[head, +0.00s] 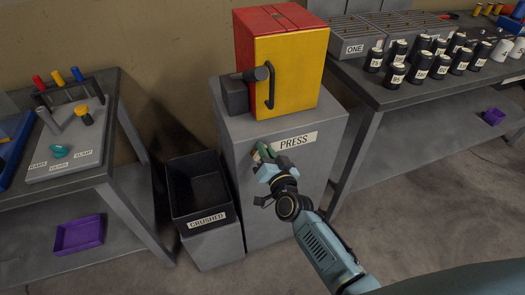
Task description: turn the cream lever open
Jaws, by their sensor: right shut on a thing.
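My right gripper (263,154) reaches up from the lower right to the front of the grey press cabinet (305,165), just left of its PRESS label (296,141). It is shut on a small piece at the cabinet's front. Only a cream-brown bit of that piece, the cream lever (254,154), shows at the fingertips. The fingers hide most of it, so its angle cannot be told. On top of the cabinet stands a red and yellow press box (292,70) with a dark handle on its front. My left gripper is not in view.
A black open bin (204,220) labelled CRUSHED stands left of the cabinet. A left bench holds a panel (70,150) with coloured controls, and a purple tray (79,236) lies below. A right bench (410,95) carries several black cans and a grey rack (352,38).

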